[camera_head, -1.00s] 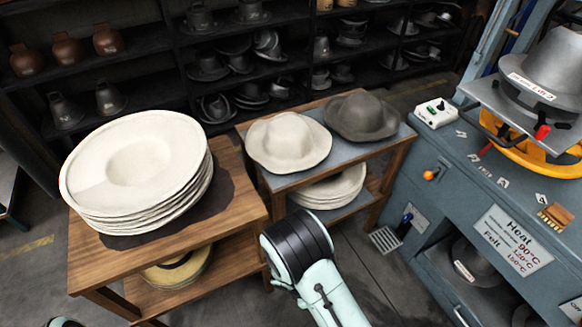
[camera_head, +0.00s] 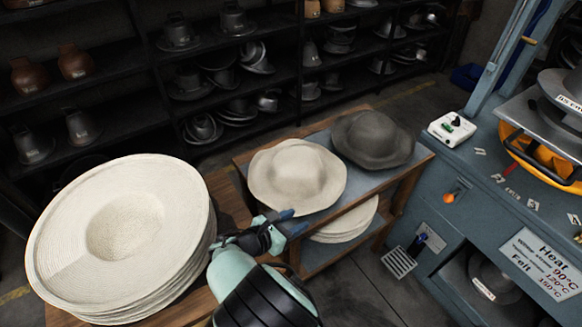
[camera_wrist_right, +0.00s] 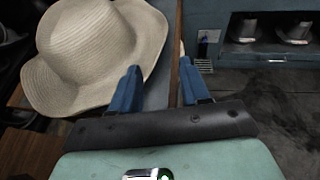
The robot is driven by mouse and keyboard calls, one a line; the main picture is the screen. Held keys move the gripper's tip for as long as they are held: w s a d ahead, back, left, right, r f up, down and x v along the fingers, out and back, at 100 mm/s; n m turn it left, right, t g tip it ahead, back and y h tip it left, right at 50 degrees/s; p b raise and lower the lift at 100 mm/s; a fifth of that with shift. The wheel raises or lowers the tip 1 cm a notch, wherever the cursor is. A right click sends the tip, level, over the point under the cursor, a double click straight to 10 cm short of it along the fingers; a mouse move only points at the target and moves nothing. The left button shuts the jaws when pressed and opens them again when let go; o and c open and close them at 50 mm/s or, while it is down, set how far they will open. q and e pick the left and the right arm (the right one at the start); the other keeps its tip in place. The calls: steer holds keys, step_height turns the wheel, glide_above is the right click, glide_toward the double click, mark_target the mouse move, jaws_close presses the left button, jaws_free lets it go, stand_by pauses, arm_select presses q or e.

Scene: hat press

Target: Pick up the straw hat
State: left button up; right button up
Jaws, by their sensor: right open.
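The pale straw hat (camera_head: 297,177) sits crown up on the grey top of the small table (camera_head: 385,182). It fills the upper left of the right wrist view (camera_wrist_right: 85,55), where its woven surface shows. My right gripper (camera_head: 292,222), with blue fingers, is at the near edge of the hat's brim. It is open and empty. In the right wrist view, the left finger overlaps the brim in the picture and the right finger is beside the table's edge. I cannot tell whether a finger touches the brim. My left gripper is out of view.
A dark grey hat (camera_head: 373,138) sits right behind the straw hat. A stack of wide pale hat blanks (camera_head: 125,225) stands on a wooden table at left. More blanks (camera_head: 345,222) lie on the shelf below. The blue press bench (camera_head: 470,165) is at right.

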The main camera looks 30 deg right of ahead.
glide_toward(327, 206)
steer(key=shift+f+b+x, duration=0.25)
steer(key=shift+b+x, duration=0.15)
steer(key=shift+x, duration=0.8)
steer(key=shift+r+b+x, duration=0.2)
steer(key=shift+b+x, duration=0.15)
steer(key=shift+x, duration=2.7)
